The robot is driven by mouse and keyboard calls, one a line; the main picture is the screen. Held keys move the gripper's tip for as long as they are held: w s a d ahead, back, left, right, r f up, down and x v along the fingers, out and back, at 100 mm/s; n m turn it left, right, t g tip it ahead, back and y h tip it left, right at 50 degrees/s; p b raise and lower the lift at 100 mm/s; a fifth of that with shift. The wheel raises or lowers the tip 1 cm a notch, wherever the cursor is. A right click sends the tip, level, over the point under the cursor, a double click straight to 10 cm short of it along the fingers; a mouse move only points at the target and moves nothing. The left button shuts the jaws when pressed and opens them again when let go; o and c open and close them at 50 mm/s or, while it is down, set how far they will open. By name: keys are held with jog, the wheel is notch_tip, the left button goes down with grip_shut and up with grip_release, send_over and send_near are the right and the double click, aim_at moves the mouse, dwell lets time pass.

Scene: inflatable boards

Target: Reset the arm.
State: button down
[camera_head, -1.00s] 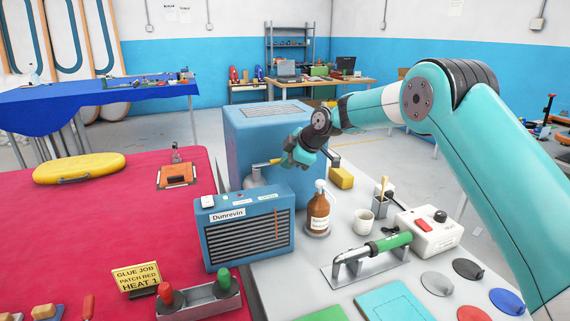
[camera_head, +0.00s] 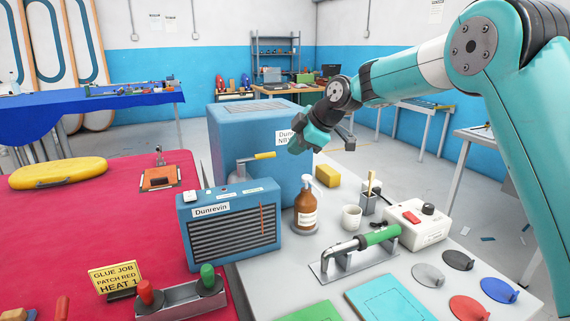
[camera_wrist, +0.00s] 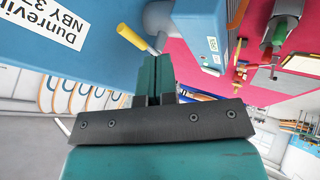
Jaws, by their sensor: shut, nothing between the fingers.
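My teal gripper (camera_head: 302,143) hangs in the air in front of the upper right part of the large blue box (camera_head: 225,135). Its fingers are shut and empty; in the wrist view the closed fingers (camera_wrist: 154,80) show side by side. The box bears a "Dunrevin" label, partly hidden behind the gripper in the head view and cut off in the wrist view. A yellow-handled lever (camera_head: 264,156) on the box's front stands below and left of my gripper, apart from it. It also shows in the wrist view (camera_wrist: 137,37).
A brown pump bottle (camera_head: 306,208), a white cup (camera_head: 351,217), a yellow sponge (camera_head: 328,175) and a hot tool with a green handle (camera_head: 380,236) stand on the grey bench. A blue Dunrevin heater (camera_head: 230,230) stands left.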

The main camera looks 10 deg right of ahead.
jog(key=s+a+r+m+g, duration=0.1)
jog(key=s+a+r+m, duration=0.15)
jog(key=s, duration=0.85)
jog(key=s+a+r+m+g, duration=0.1)
jog(key=s+m+g, duration=0.15)
jog(key=s, duration=0.75)
jog(key=s+d+f+m+g, duration=0.1)
jog(key=s+f+m, duration=0.1)
jog(key=s, duration=0.9)
jog(key=s+d+f+m+g+h, duration=0.1)
jog(key=s+f+m, duration=0.2)
jog(key=s, duration=0.7)
jog(key=shift+s+f+m, duration=0.3)
jog(key=shift+s+m, duration=0.05)
jog(key=shift+m, duration=0.05)
